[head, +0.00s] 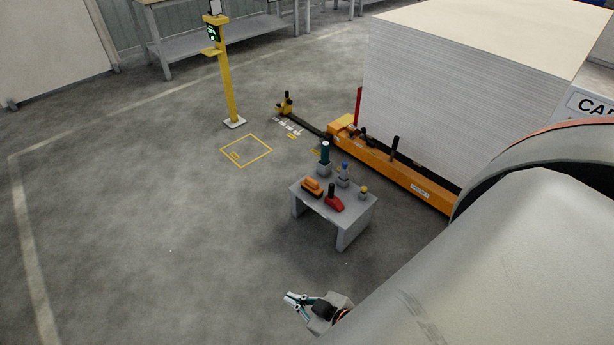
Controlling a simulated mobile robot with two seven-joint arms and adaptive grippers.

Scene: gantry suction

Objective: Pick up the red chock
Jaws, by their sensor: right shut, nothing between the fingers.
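The red chock (334,204), with a dark upright grip on it, sits near the front edge of a small grey table (354,219). My right gripper (292,301) is low in the picture, in front of the table and apart from it. It is shut and empty, and it touches nothing that I can see. My left gripper is not in view.
An orange block (312,188), a dark green cylinder (325,152), a blue-topped item (344,172) and a yellow-topped item (364,192) share the table. Behind stands an orange beam (405,184) beside a large sheet stack (460,100).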

